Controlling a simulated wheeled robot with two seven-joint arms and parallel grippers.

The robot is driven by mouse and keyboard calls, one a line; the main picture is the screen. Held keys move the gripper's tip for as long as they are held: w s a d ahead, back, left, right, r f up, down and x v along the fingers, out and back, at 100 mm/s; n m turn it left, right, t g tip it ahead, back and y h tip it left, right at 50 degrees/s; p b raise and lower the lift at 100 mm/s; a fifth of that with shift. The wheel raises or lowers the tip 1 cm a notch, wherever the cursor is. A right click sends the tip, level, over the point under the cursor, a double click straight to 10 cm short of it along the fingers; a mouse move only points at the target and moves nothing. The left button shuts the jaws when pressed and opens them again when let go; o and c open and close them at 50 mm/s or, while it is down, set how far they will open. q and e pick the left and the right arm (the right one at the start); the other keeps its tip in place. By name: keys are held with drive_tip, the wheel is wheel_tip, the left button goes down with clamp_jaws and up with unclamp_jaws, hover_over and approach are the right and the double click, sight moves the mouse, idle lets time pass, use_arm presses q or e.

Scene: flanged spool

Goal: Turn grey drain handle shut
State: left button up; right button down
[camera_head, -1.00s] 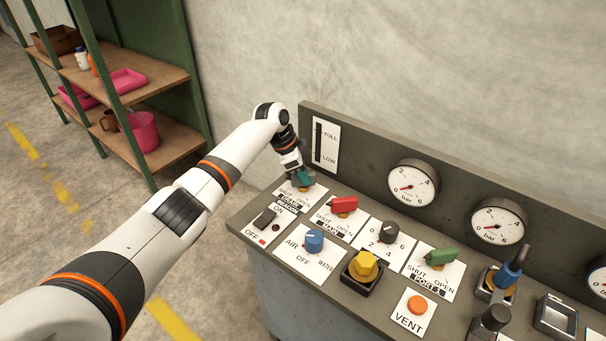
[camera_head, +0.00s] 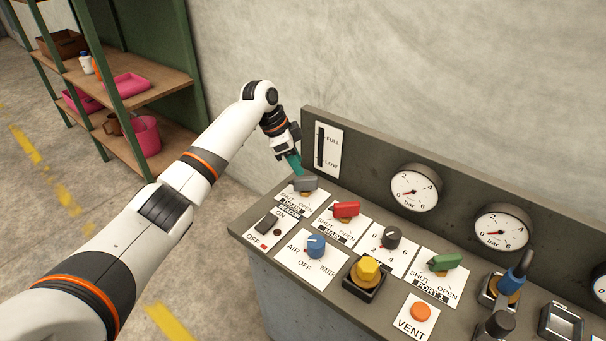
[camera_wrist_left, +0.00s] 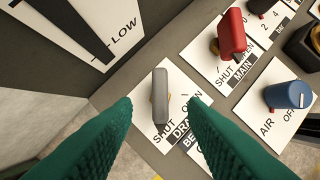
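The grey drain handle (camera_head: 305,183) is a short bar on a white SHUT/OPEN plate at the panel's back left corner. In the left wrist view the handle (camera_wrist_left: 160,97) stands upright in the picture, its lower end near the word SHUT. My left gripper (camera_head: 294,161) is just above and behind the handle. In the left wrist view its green fingers (camera_wrist_left: 161,104) are spread wide, one on each side of the handle, with nothing held between them. They look clear of the handle. My right gripper is not in view.
A red main handle (camera_head: 346,210) sits right of the drain plate, with a black on/off switch (camera_head: 266,222) and a blue selector (camera_head: 316,245) in front. The panel's upright back with a level gauge (camera_head: 328,150) rises close by. Shelves (camera_head: 150,80) stand at left.

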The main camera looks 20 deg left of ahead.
use_arm(q)
drive_tip(key=v, duration=0.5)
drive_tip(key=shift+r, duration=0.1)
idle(0.3)
